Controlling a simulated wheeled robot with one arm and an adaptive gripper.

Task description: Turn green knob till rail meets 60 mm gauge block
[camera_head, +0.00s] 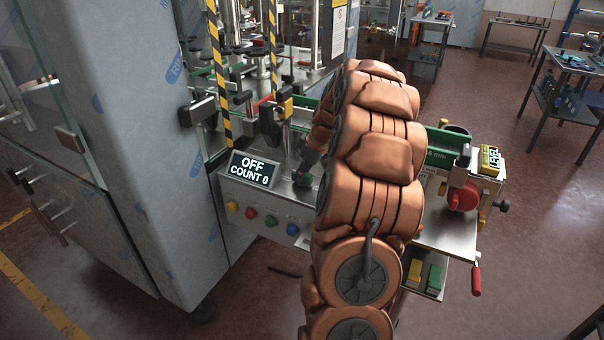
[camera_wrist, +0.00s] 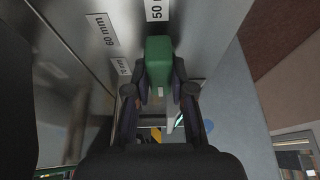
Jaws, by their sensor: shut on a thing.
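My gripper (camera_wrist: 158,88) is shut on a block-shaped green knob (camera_wrist: 159,55) with a small white mark, in the wrist view. Labels reading 60 mm (camera_wrist: 102,30) and 50 mm (camera_wrist: 157,9) are on the metal beside it. A green rail (camera_head: 440,159) with a partly hidden mm marking shows right of my arm. My arm hides the middle of the machine. I cannot make out the 60 mm gauge block or whether the rail touches it.
A display (camera_head: 254,169) reads OFF, COUNT 0, above several coloured buttons (camera_head: 250,213). A red knob (camera_head: 463,197) and a red-handled crank (camera_head: 476,280) are at right. A low shelf holds yellow (camera_head: 415,273) and green (camera_head: 434,279) blocks. A tall grey cabinet (camera_head: 150,130) stands at left.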

